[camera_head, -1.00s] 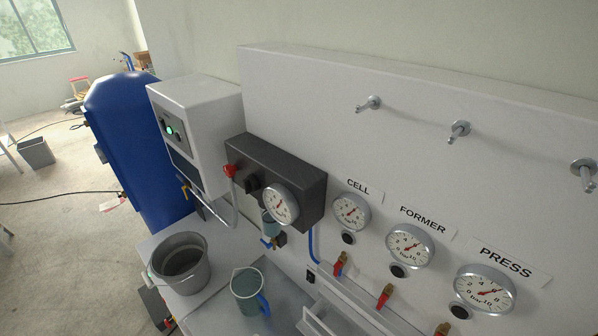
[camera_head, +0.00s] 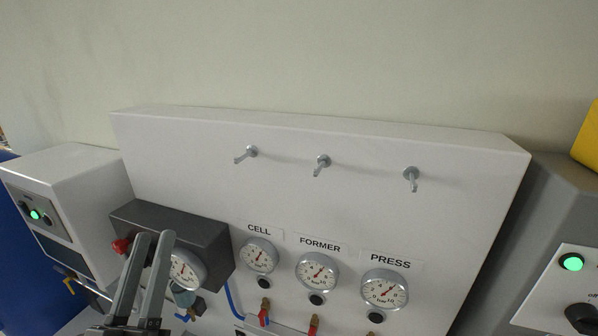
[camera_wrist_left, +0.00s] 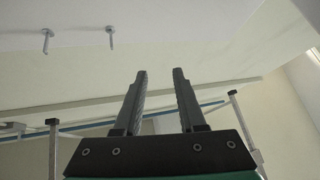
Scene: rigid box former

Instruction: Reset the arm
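My left gripper (camera_head: 153,236) rises from the bottom left of the head view, its two grey fingers pointing up. It appears in front of the dark regulator box (camera_head: 205,238) and partly covers the box's dial. In the left wrist view the gripper (camera_wrist_left: 160,74) has its fingers apart with nothing between them. It is open and empty. My right gripper shows in neither view.
A white panel (camera_head: 200,140) carries three bare metal pegs (camera_head: 321,163) and gauges marked CELL (camera_head: 259,256), FORMER (camera_head: 317,271) and PRESS (camera_head: 384,289). Red-handled valves (camera_head: 264,316) sit below. Control boxes with green lights stand left (camera_head: 75,195) and right (camera_head: 560,295).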

